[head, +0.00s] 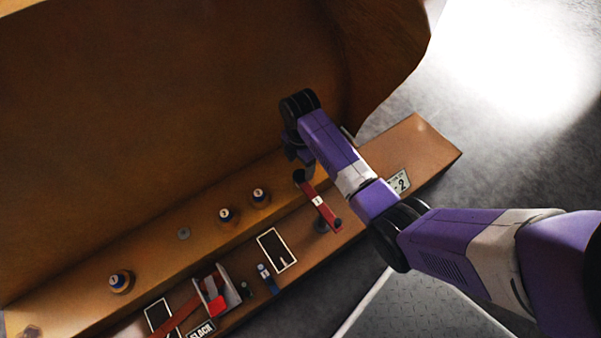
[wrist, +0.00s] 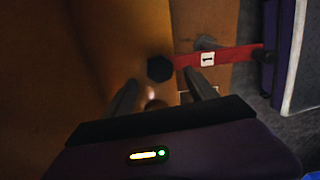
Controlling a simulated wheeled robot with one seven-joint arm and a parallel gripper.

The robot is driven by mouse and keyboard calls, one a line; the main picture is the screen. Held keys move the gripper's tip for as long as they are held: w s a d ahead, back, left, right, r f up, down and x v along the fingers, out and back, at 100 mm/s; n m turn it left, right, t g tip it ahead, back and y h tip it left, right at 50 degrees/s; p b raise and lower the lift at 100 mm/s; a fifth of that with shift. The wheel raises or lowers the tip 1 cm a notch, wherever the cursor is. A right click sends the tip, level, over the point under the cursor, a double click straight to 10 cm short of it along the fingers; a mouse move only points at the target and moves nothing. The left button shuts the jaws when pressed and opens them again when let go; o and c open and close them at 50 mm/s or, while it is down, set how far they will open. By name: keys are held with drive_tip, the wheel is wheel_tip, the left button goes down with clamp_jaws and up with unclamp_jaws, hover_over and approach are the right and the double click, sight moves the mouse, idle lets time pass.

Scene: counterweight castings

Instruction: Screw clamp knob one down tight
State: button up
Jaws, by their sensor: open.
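A red clamp bar (head: 318,203) with a white label reading 1 lies across the ledge. A dark knob (head: 299,177) is at its far end and another dark knob (head: 337,225) is at its near end. In the wrist view, the bar (wrist: 230,57) runs right from a black faceted knob (wrist: 160,68). My gripper (wrist: 162,76) is open, one fingertip left of this knob and one right. Whether they touch it cannot be told. In the head view, my gripper (head: 294,153) hangs just above the far knob, partly hidden by my wrist.
A tall brown casting wall (head: 170,110) rises behind the ledge. Several round numbered pieces (head: 227,216) stand along it. A white-outlined dark rectangle (head: 277,250), a blue item (head: 267,278) and a tray with red contents (head: 217,299) are nearer. A plate marked 2 (head: 399,182) is at right.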

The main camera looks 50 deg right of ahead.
sight(300, 175)
drive_tip(key=shift+f+b, duration=0.8)
drive_tip(key=shift+f, duration=1.5)
drive_tip(key=c, duration=1.4)
